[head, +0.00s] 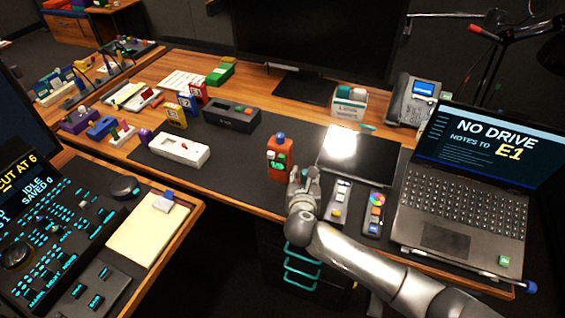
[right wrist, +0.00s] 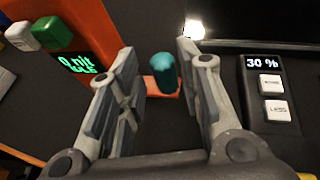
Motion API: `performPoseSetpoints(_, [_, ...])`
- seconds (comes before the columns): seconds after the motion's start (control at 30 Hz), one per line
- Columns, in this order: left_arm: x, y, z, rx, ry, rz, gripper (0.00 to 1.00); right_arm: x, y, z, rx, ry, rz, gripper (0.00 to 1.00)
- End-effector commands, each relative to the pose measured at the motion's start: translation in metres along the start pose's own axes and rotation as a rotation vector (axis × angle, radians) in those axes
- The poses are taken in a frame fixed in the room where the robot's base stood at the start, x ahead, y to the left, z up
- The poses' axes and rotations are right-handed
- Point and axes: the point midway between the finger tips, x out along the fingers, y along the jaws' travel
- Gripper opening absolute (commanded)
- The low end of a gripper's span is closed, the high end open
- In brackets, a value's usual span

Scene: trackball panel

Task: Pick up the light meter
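The light meter (head: 284,172) is an orange upright device with a blue dome on top and a green display, standing on the dark desk mat. My right gripper (head: 303,180) is just to its right and nearer the camera, with the arm coming from the lower right. In the right wrist view the meter's orange body (right wrist: 95,25) and green-lit display are at the upper left. The fingers (right wrist: 155,55) are spread apart with a teal rounded piece (right wrist: 163,72) showing between them. The left finger hides where that piece meets the orange body. My left gripper is out of view.
A dark flat panel (head: 365,165) lies right of the meter, with small control modules (head: 376,212) in front of it. A laptop (head: 450,215) stands further right. A white box (head: 180,149) sits left on the mat.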

Motion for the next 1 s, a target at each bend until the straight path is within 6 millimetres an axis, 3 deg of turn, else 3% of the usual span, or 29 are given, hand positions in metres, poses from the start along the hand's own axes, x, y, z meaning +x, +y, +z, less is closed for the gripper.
performPoseSetpoints(0.3, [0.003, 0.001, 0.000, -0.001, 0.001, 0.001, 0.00, 0.036, -0.002, -0.003, 0.000, 0.000, -0.001, 0.33])
performPoseSetpoints(0.6, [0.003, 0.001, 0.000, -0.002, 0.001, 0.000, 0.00, 0.039, -0.002, -0.003, 0.000, 0.001, 0.000, 0.33])
performPoseSetpoints(0.87, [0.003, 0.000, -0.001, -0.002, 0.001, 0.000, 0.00, 0.039, -0.002, -0.003, 0.000, 0.001, 0.000, 0.02])
performPoseSetpoints(1.0, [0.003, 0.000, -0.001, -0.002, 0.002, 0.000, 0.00, 0.039, -0.002, -0.002, 0.001, -0.001, 0.000, 0.02])
